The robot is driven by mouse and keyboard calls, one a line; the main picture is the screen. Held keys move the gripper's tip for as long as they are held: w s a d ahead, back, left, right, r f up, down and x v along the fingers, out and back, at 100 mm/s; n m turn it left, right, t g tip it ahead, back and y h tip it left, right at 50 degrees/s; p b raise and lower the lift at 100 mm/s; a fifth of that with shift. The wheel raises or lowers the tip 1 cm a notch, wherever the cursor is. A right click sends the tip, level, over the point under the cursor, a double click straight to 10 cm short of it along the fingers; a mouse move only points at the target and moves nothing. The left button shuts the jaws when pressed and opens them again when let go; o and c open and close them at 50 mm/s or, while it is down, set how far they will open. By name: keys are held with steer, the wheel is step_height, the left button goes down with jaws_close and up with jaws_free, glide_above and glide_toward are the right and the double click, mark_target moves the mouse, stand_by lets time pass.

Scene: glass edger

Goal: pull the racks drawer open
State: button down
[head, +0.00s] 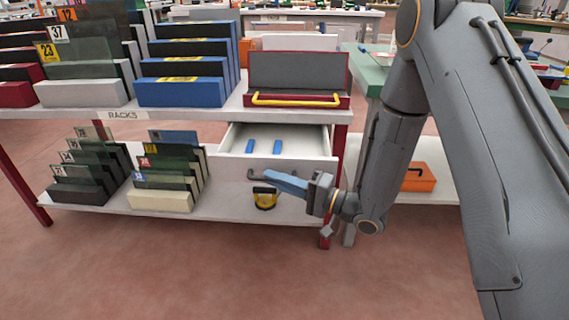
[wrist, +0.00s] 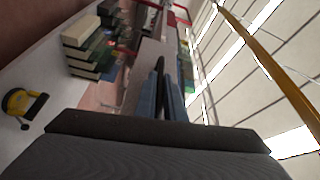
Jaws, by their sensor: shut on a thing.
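The racks drawer (head: 300,138) is under the bench top, right of the RACKS label (head: 122,115). It stands pulled out, and its white inside shows with two blue items (head: 263,146) in it. The pale drawer front faces me. My gripper (head: 268,176) has blue fingers and is shut on the dark drawer handle (head: 252,175) at that front. In the wrist view the blue fingers (wrist: 168,98) close around the dark handle (wrist: 160,67). Part of the handle is hidden by the fingers.
A yellow and black suction cup (head: 265,199) sits on the lower shelf below the drawer; it also shows in the wrist view (wrist: 20,103). Small glass racks (head: 160,200) stand left on that shelf. An orange case (head: 418,178) is at right. The red floor in front is clear.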

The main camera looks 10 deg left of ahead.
steer(key=shift+s, duration=0.6)
steer(key=c, duration=1.8)
jaws_free()
steer(key=shift+c, duration=0.2)
steer(key=shift+d, duration=0.15)
steer(key=p+v, duration=0.1)
steer(key=v, duration=0.6)
steer(key=shift+d, duration=0.3)
steer(key=shift+s+f, duration=0.1)
